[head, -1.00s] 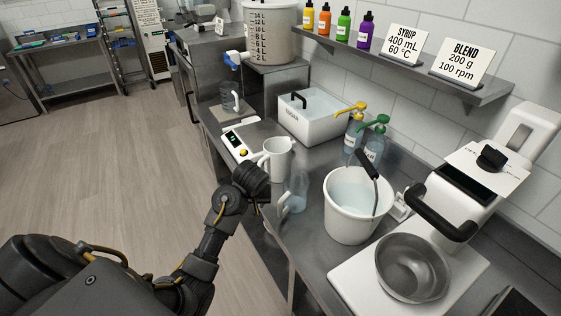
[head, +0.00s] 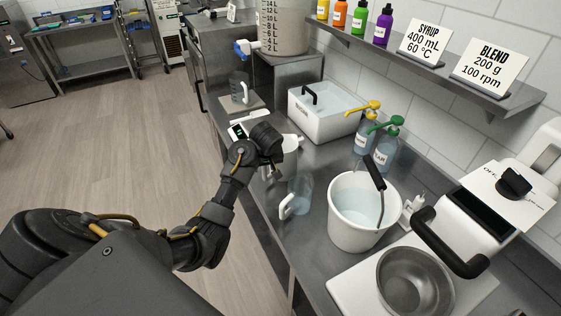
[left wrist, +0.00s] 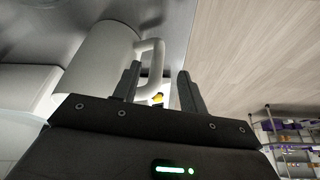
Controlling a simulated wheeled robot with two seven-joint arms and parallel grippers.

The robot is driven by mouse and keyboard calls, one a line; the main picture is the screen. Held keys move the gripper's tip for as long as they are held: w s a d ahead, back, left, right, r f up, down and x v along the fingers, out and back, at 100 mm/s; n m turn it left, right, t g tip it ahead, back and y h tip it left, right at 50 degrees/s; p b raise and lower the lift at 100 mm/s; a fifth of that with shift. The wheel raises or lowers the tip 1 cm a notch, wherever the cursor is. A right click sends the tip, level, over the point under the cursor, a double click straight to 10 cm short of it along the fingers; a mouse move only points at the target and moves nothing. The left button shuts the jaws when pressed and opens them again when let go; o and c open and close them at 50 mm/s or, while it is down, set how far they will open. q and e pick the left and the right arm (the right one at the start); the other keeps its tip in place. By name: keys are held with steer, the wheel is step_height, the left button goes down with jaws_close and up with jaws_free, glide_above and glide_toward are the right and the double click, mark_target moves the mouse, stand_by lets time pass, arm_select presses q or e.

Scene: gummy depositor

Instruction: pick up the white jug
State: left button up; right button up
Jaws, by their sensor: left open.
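The white jug (head: 290,143) stands on the steel counter in the head view, mostly hidden behind my left gripper (head: 272,152). In the left wrist view the jug (left wrist: 98,62) fills the upper left, with its handle (left wrist: 157,62) toward the fingers. My left gripper (left wrist: 158,78) is open, and the outer part of the handle shows between its two fingertips. Whether the fingers touch the handle cannot be told. My right gripper is not in view.
A clear jug (head: 300,190) stands close in front, beside a white bucket (head: 342,238). A scale (head: 238,131) lies behind the white jug. A sugar bin (head: 328,122) and pump bottles (head: 383,150) stand along the wall side. Open floor lies left.

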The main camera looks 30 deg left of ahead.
mark_target(264, 168)
arm_select(q)
steer(key=shift+w+f, duration=0.25)
steer(key=shift+f, duration=0.05)
steer(key=shift+w+a+f+p, duration=0.15)
steer(key=shift+a+f+p, duration=0.3)
steer(key=shift+p, duration=0.1)
steer(key=x, duration=0.3)
steer(key=shift+w+f+p, duration=0.15)
steer(key=shift+w+p, duration=0.05)
steer(key=shift+p, duration=0.2)
steer(key=shift+w+f, duration=0.1)
steer(key=shift+f, duration=0.25)
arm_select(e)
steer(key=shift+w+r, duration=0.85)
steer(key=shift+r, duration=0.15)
arm_select(q)
steer(key=shift+r, duration=0.1)
steer(key=shift+c, duration=0.2)
steer(key=shift+c, duration=1.3)
jaws_close()
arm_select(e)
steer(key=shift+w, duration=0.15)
